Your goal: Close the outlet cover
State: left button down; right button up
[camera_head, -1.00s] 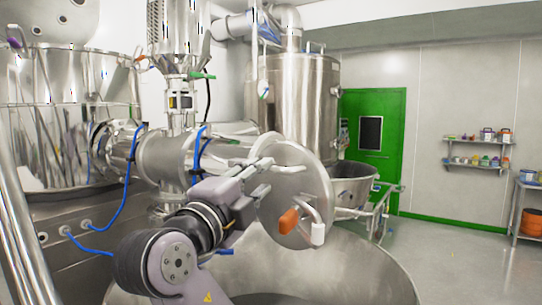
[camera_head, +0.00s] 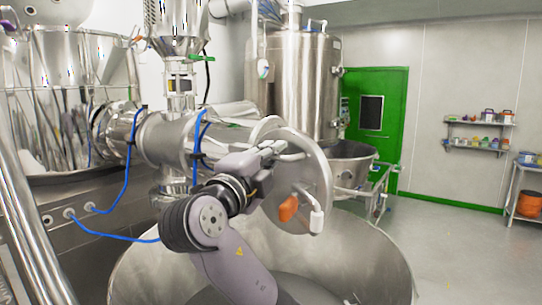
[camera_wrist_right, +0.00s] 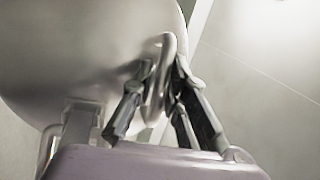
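The outlet cover (camera_head: 319,182) is a round steel disc at the end of the horizontal outlet pipe (camera_head: 168,146), tilted away from the pipe's round end flange (camera_head: 262,127). It carries a clamp with orange (camera_head: 288,208) and white (camera_head: 316,221) ends. My right gripper (camera_head: 279,150) is at the cover's upper left side. In the right wrist view, the gripper's fingers (camera_wrist_right: 163,85) close in from both sides on a curved metal handle (camera_wrist_right: 167,48) beside the cover's surface (camera_wrist_right: 85,45). Exact finger contact is partly hidden. My left gripper is out of view.
A large open steel bowl (camera_head: 375,262) stands under the cover and my right arm. Blue hoses (camera_head: 126,185) hang at the left beside the steel machine. A smaller vessel (camera_head: 350,170) and a rail stand behind the cover. The floor at right (camera_head: 465,250) is clear.

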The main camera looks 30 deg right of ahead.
grip_shut()
dwell(0.4)
jog(key=shift+f, duration=0.1)
